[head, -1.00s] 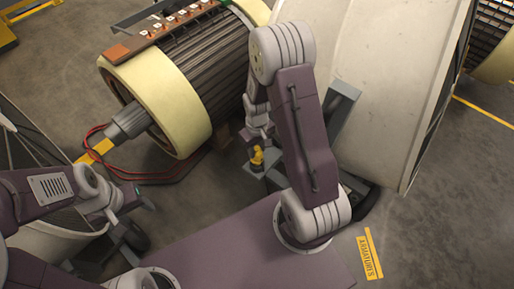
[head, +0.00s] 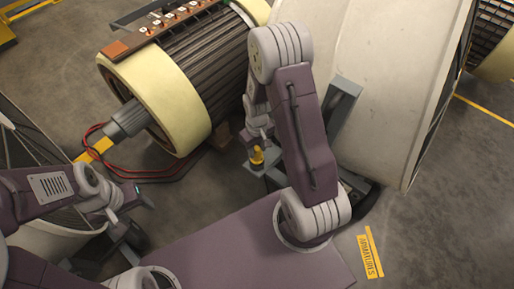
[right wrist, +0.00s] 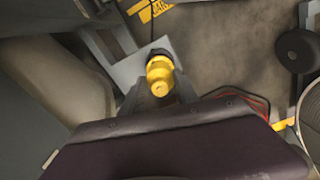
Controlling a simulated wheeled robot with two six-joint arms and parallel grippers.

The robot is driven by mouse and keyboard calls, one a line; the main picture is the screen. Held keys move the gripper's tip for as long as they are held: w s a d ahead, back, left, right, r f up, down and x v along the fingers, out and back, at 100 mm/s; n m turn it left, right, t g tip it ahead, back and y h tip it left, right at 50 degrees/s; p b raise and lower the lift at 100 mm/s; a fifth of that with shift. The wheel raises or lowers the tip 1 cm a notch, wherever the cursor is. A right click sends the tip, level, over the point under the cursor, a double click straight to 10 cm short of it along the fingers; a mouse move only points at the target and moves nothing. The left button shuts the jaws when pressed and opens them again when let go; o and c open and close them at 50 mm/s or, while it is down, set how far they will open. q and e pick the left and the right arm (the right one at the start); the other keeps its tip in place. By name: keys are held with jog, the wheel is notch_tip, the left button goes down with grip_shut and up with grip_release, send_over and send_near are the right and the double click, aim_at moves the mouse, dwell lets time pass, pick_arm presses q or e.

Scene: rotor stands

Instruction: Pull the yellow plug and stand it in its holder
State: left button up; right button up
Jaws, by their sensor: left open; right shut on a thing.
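The yellow plug (head: 257,157) is small and upright-looking, low beside the grey bracket (head: 262,171) in the middle of the head view. My right gripper (head: 258,145) reaches down onto it from above and is shut on it. In the right wrist view the yellow plug (right wrist: 160,74) sits between the fingers of my right gripper (right wrist: 163,88), with a dark ring at its far end. I cannot tell whether the plug touches the bracket, and I cannot make out its holder for certain. My left gripper (head: 142,196) is open and empty at the left, away from the plug.
A large rotor (head: 180,100) with cream end rings and a terminal strip lies behind. A big pale drum (head: 395,80) stands at the right. Red and black cables (head: 125,172) lie on the floor. A yellow sign (head: 370,253) lies on open floor at lower right.

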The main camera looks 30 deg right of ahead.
jog(key=shift+f+b, duration=0.35)
jog(key=shift+f, duration=0.3)
jog(key=shift+f, duration=0.1)
jog(key=o, duration=1.3)
jog(key=shift+o, duration=0.2)
notch_tip(320, 180, up, 8)
jog(key=p, duration=0.5)
jog(key=shift+r, duration=0.6)
